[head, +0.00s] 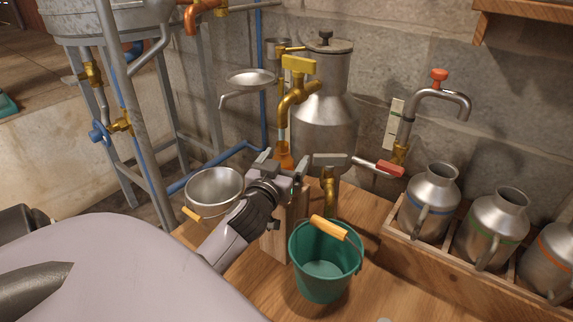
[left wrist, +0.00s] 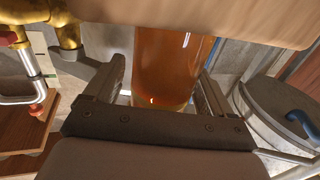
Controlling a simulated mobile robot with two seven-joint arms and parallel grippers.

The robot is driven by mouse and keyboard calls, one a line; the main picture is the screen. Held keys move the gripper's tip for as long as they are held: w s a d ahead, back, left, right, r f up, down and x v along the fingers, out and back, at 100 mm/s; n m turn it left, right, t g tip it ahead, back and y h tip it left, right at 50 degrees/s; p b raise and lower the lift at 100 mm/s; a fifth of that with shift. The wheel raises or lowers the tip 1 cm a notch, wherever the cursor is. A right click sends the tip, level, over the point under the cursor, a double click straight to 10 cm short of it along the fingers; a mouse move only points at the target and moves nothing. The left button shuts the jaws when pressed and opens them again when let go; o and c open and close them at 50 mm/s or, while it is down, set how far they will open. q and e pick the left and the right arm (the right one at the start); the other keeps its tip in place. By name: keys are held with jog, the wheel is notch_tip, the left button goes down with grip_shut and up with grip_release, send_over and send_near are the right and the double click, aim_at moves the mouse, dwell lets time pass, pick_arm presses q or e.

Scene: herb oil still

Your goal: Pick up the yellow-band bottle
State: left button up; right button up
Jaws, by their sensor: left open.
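A glass bottle of amber liquid (head: 284,156) is upright under a brass spout with a yellow handle, mostly hidden by my gripper. In the left wrist view the bottle (left wrist: 166,65) shows between my fingers. My left gripper (head: 284,168) is open, with one finger on each side of the bottle. A gap shows beside at least the right finger in the left wrist view. My right gripper is not in view.
A wooden block (head: 272,240) stands below the bottle. A green bucket (head: 325,282) is in front, and a metal bowl (head: 214,188) is at left. The yellow-handled tap (head: 298,66) hangs close above. A crate (head: 400,243) of metal jugs is at right.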

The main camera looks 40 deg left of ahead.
pick_arm(q)
jog(key=shift+w, duration=0.15)
jog(key=shift+c, duration=0.9)
jog(key=c, duration=1.1)
jog(key=shift+r, duration=0.1)
jog(key=shift+c, duration=0.2)
